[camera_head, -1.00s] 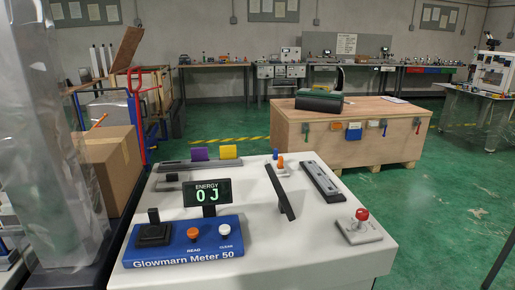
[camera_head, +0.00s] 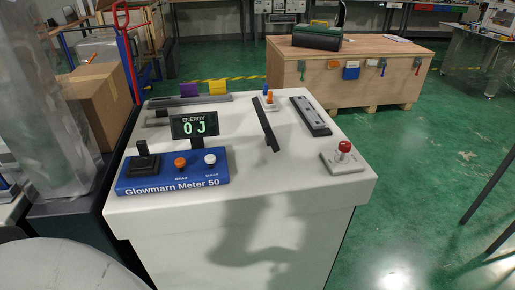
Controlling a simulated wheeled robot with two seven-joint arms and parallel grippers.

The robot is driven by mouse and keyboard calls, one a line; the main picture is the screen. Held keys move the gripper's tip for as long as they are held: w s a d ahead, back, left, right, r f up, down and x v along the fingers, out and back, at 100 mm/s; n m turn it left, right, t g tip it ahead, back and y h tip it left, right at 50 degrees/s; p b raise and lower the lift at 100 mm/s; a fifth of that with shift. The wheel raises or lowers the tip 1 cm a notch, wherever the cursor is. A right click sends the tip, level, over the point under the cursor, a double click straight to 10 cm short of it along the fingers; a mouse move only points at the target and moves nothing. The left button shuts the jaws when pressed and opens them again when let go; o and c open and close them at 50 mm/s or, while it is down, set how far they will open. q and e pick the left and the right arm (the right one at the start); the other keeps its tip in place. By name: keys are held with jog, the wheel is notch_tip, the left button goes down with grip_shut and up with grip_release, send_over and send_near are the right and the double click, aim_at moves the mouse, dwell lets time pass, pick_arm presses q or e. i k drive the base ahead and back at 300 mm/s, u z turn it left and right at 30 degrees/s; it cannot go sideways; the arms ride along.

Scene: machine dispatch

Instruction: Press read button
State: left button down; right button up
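The blue Glowmarn Meter 50 (camera_head: 205,180) sits at the front left of a white-topped stand. Its orange read button (camera_head: 180,162) is left of the white clear button (camera_head: 210,159), with a black block (camera_head: 143,163) at the meter's left end. The display (camera_head: 194,125) behind the buttons reads ENERGY 0 J. Neither of my grippers is in view. A shadow falls on the stand's front edge and face.
The white stand (camera_head: 275,195) also carries a red-knobbed switch (camera_head: 343,158), a dark slanted bar (camera_head: 265,124) and a grey rail block (camera_head: 311,116). A cardboard box (camera_head: 95,95) stands to the left. A wooden crate (camera_head: 350,68) is behind; green floor is open at right.

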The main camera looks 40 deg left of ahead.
aim_at(179, 163)
jog(key=z, duration=0.7)
jog(key=k, duration=0.4)
jog(key=u, duration=1.3)
